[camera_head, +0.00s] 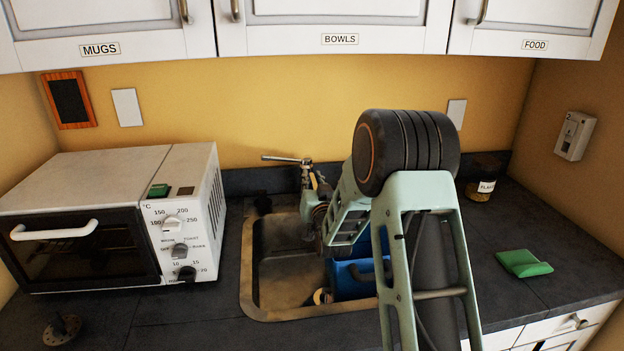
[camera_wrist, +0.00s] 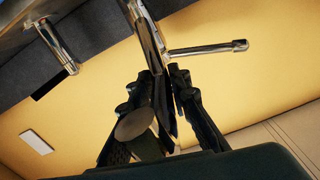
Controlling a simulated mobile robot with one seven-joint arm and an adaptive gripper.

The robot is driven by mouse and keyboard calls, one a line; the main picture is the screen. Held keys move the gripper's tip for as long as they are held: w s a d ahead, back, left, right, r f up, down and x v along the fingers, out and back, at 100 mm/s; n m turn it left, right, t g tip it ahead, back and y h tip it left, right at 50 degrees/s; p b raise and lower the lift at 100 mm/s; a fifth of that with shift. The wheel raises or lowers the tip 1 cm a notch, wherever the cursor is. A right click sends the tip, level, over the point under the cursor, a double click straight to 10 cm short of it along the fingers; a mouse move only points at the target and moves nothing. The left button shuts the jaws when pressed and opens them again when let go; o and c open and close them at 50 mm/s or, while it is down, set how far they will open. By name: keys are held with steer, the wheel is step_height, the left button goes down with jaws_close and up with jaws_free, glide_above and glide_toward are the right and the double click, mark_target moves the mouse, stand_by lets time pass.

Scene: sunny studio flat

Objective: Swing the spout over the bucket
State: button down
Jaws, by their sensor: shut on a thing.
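A metal tap (camera_head: 304,172) stands at the back of the sink, its thin lever pointing left. My gripper (camera_head: 314,200) is at the tap, seen from behind and partly hidden by my arm. In the wrist view, the fingers of my gripper (camera_wrist: 158,105) are closed around a chrome pipe of the tap, apparently the spout (camera_wrist: 148,38). The tap lever (camera_wrist: 208,48) sticks out to the right there. The blue bucket (camera_head: 346,281) sits in the right part of the sink, largely hidden by my arm. I cannot tell where the spout's outlet points.
The sink (camera_head: 271,316) has bare basin on its left. A toaster oven (camera_head: 192,160) stands to the left. Wall cupboards (camera_head: 336,22) hang above.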

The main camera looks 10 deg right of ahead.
steer(key=shift+d+f+n+y+b, duration=0.1)
steer(key=shift+d+n+y+b, duration=0.45)
steer(key=shift+b, duration=0.3)
steer(key=shift+w+d+r+n+g+y, duration=0.1)
steer(key=shift+w+d+n+g+y, duration=0.25)
steer(key=shift+d+n+y, duration=0.75)
steer(key=shift+w+d+r+n+g+y, duration=0.15)
steer(key=shift+d+n+g+y, duration=0.3)
steer(key=shift+y, duration=1.15)
steer(key=shift+w+d+f+n+g+y, duration=0.1)
steer(key=shift+w+d+n+g+y, duration=0.2)
steer(key=shift+d+n+g+y, duration=0.75)
steer(key=shift+a+t+y, duration=0.35)
steer(key=shift+t+y, duration=0.1)
steer(key=shift+y, duration=0.05)
steer(key=c, duration=1.8)
jaws_free()
steer(key=shift+a, duration=0.1)
steer(key=shift+c, duration=0.2)
